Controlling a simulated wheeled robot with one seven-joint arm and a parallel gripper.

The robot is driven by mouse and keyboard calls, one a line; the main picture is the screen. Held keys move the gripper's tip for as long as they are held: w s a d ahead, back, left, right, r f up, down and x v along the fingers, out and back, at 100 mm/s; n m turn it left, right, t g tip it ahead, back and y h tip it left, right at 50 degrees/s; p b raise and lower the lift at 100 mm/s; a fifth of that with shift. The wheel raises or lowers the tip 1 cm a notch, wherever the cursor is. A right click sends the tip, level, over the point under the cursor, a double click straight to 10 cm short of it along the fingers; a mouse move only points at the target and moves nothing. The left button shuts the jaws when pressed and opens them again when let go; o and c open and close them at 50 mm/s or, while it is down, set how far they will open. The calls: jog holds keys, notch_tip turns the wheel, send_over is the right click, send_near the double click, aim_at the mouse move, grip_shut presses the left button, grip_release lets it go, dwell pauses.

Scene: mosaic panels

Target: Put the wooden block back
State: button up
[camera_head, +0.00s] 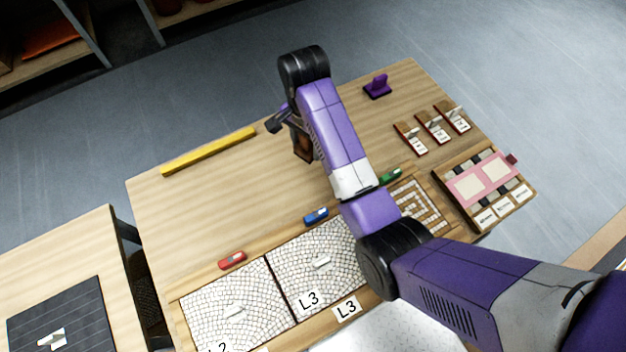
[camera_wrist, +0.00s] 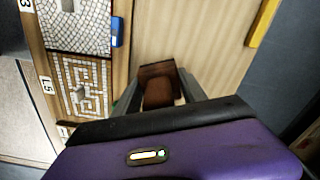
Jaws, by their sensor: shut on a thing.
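My gripper (camera_head: 290,128) is shut on a brown wooden block (camera_head: 303,148) over the bare part of the wooden table (camera_head: 235,190). In the wrist view the block (camera_wrist: 156,72) sits between the two grey fingers of my gripper (camera_wrist: 160,88). The block looks dark brown with a lighter rounded face toward the camera. My arm partly covers the block in the head view. I cannot tell whether the block touches the table or is held above it.
A yellow bar (camera_head: 210,151) lies at the table's back left. Mosaic panels (camera_head: 235,300) line the front, with red (camera_head: 232,260), blue (camera_head: 316,216) and green (camera_head: 391,176) pieces beside them. A purple stand (camera_head: 377,87), small brown holders (camera_head: 436,128) and a pink-topped tray (camera_head: 462,191) are right.

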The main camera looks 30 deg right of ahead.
aim_at(308, 185)
notch_tip(308, 185, down, 20)
jog(key=b, duration=0.3)
dwell(0.3)
jog(key=shift+f, duration=0.15)
jog(key=o, duration=1.4)
notch_tip(308, 185, up, 12)
jog(key=shift+a+r+p, duration=0.1)
jog(key=shift+r+p, duration=0.05)
jog(key=shift+p, duration=1)
